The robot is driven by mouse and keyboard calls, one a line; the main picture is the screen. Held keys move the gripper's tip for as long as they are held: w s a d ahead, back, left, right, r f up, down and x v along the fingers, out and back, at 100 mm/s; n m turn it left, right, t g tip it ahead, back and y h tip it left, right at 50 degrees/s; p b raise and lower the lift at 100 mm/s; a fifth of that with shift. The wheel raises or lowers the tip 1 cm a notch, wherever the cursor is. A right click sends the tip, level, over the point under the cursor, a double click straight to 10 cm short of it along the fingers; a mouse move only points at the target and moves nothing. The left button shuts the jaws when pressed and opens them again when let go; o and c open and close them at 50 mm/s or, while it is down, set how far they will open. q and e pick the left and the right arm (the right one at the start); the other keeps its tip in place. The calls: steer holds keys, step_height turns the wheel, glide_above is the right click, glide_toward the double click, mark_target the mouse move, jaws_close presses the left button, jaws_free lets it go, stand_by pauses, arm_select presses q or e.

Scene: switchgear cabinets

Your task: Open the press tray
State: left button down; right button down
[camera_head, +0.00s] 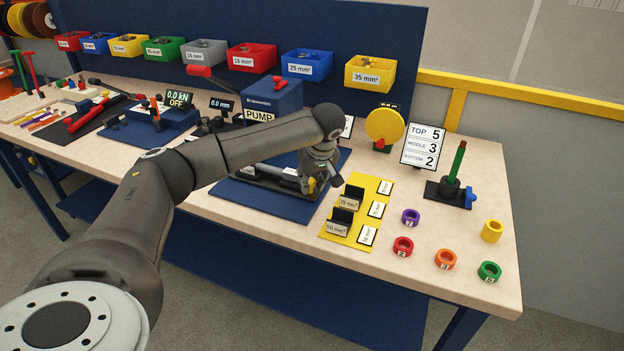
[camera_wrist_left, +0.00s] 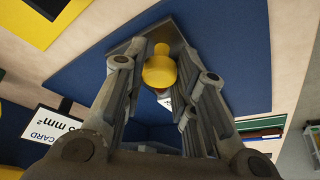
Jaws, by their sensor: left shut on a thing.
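The press tray (camera_head: 262,184) is a long dark tray on the blue base (camera_head: 240,201) below the blue pump unit (camera_head: 272,97). A yellow knob (camera_head: 311,184) shows at the tray's right end. My left gripper (camera_head: 318,184) points down there and is shut on the knob. In the left wrist view the yellow knob (camera_wrist_left: 160,70) sits between the two fingers of my left gripper (camera_wrist_left: 160,82), above the blue base. My left arm hides part of the pump and the tray's back side. My right gripper is not in view.
A yellow card holder (camera_head: 361,231) stands close right of the base. Beyond it are several coloured rings, a white number sign (camera_head: 424,147) and a post stand (camera_head: 452,190). Coloured bins line the back panel. The bench's front edge is close to the base.

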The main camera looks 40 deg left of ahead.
arm_select(q)
steer(key=shift+w+a+r, duration=0.1)
steer(key=shift+r, duration=0.1)
steer(key=shift+w+f, duration=0.15)
steer(key=shift+w, duration=0.15)
steer(key=c, duration=1.5)
jaws_free()
steer(key=shift+o, duration=1.3)
steer(key=shift+s+a, duration=0.1)
steer(key=shift+o, duration=0.5)
steer(key=v, duration=1.2)
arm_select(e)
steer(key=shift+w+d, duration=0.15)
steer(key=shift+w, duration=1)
